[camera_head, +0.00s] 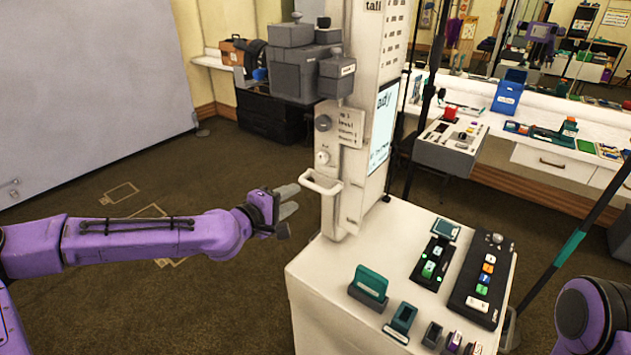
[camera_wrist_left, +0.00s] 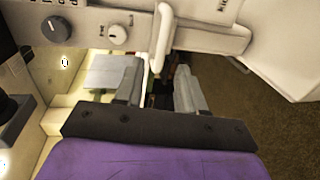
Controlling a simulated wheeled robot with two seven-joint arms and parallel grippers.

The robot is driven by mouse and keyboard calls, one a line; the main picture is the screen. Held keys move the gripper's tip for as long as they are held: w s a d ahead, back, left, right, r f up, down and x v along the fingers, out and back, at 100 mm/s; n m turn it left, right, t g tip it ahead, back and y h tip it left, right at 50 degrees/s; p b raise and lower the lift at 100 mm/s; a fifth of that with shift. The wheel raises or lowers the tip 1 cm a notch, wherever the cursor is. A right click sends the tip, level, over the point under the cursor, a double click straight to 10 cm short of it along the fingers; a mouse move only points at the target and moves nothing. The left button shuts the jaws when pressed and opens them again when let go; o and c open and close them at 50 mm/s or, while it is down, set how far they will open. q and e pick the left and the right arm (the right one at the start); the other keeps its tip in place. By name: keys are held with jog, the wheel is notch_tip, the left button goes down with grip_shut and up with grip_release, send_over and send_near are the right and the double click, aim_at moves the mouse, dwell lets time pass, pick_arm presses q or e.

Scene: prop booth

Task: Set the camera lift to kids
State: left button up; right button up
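The camera lift is a white column (camera_head: 350,205) marked "tall" near its top, with a boxy grey camera (camera_head: 303,70) on its side. Its screen (camera_head: 382,125) shows a word I cannot read surely. A white bar handle (camera_head: 318,186) sticks out below two round knobs; the handle also shows in the left wrist view (camera_wrist_left: 162,35). My left gripper (camera_head: 287,205) is open and empty, just left of and slightly below the handle. In the wrist view the handle's end lines up between the open fingers (camera_wrist_left: 157,85). My right gripper is out of view.
A white console (camera_head: 335,275) with button panels and small slotted blocks stands at the column's foot. A counter (camera_head: 590,122) with a blue bin (camera_head: 509,92) runs along the mirror behind. A dark stand pole (camera_head: 570,245) slants at right. Floor left of the column is clear.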

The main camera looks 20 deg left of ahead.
aim_at(313, 188)
pick_arm(q)
jog(key=p+x, duration=0.1)
jog(key=x, duration=0.9)
jog(key=shift+w+f, duration=0.2)
grip_shut()
jog(key=shift+f, duration=0.1)
